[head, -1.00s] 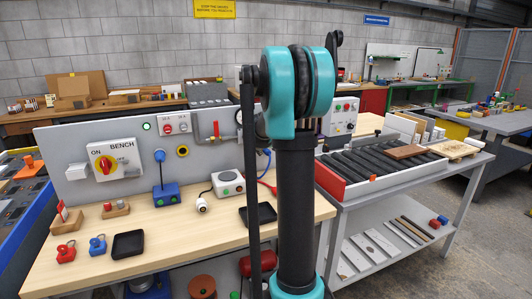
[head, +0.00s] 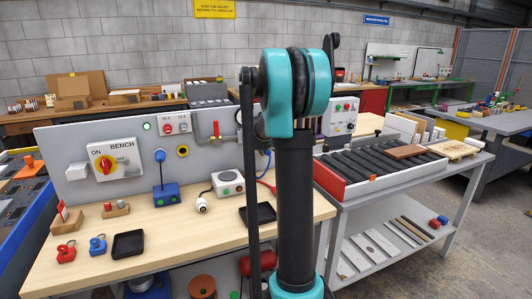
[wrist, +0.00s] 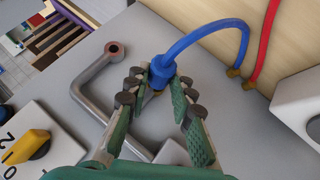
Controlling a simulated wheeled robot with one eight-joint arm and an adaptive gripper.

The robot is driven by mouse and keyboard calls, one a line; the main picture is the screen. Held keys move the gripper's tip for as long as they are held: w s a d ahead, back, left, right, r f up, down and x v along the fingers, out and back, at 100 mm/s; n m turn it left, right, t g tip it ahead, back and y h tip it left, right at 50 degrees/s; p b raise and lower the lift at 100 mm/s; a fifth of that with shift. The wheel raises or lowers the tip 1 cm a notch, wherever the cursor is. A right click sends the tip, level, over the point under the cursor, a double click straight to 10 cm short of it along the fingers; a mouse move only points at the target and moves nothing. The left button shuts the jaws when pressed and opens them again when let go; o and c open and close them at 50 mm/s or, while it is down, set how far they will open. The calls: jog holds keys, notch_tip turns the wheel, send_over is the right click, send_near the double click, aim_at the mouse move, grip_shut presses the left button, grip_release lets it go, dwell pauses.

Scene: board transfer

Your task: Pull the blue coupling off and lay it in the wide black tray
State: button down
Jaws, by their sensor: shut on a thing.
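The blue coupling (wrist: 161,69) is at the end of a blue hose (wrist: 205,34) in the wrist view. My gripper (wrist: 159,77) is shut on it, one green-padded finger on each side. A short brass-coloured part shows just under the coupling; I cannot tell whether the two are still joined. In the head view my arm hides the gripper and the coupling. Two black trays lie on the wooden bench: one at front left (head: 128,245), and one (head: 246,215) partly hidden by my arm. I cannot tell for sure which is wider. Both look empty.
A bent grey pipe (wrist: 90,75) runs beside my left finger. A red hose (wrist: 264,45) hangs near the blue one. A switch with a yellow knob (wrist: 27,146) is at lower left. A white socket box (head: 228,184) and a blue box (head: 166,196) stand on the bench.

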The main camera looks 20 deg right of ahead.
jog(key=shift+s, duration=0.55)
jog(key=shift+s, duration=0.3)
jog(key=shift+s, duration=0.65)
jog(key=shift+s+d, duration=0.15)
jog(key=shift+s, duration=2.1)
